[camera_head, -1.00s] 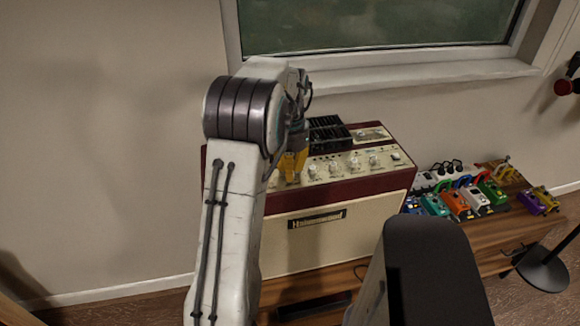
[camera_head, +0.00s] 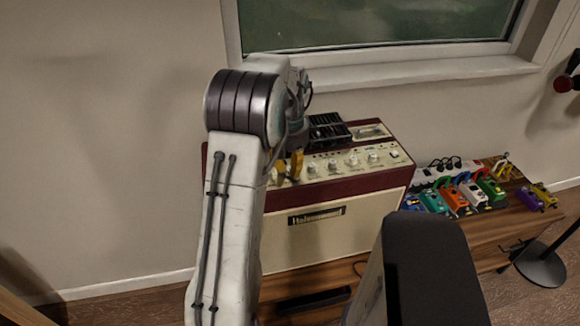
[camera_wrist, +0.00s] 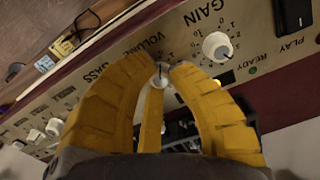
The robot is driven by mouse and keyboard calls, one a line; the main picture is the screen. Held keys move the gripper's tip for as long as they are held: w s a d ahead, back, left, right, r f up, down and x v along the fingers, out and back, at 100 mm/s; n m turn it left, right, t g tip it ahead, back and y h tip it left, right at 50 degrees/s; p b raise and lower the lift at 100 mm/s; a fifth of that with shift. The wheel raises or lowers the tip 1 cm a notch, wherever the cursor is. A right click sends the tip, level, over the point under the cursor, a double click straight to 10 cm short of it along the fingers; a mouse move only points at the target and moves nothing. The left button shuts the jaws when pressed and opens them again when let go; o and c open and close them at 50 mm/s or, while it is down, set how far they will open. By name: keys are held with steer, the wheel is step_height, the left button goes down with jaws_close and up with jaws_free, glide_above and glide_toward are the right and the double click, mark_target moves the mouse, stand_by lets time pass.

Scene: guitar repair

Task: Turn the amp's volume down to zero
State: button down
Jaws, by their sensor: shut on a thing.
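The amp (camera_head: 330,229) is cream and dark red, with a row of pale knobs on its top control panel (camera_head: 382,153). My gripper (camera_head: 287,174) has yellow fingers and reaches down to the panel's left part. In the wrist view, my gripper (camera_wrist: 163,68) is shut on the pale volume knob (camera_wrist: 160,80), beside the printed word VOLUME. The fingers hide the knob's sides and part of its scale, so I cannot read its setting. The gain knob (camera_wrist: 217,46) stands free to the right of the fingers.
Other knobs (camera_wrist: 54,127) line the panel to the left in the wrist view. Several coloured pedals (camera_head: 455,201) lie on the wooden bench (camera_head: 490,232) right of the amp. A window (camera_head: 380,35) is behind. A dark stand base (camera_head: 541,268) is on the floor at right.

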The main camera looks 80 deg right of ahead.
mark_target(290, 168)
steer(key=shift+a+f, duration=0.15)
steer(key=c, duration=1.4)
jaws_free()
steer(key=shift+r, duration=0.2)
step_height(290, 168, up, 12)
steer(key=shift+f, duration=0.1)
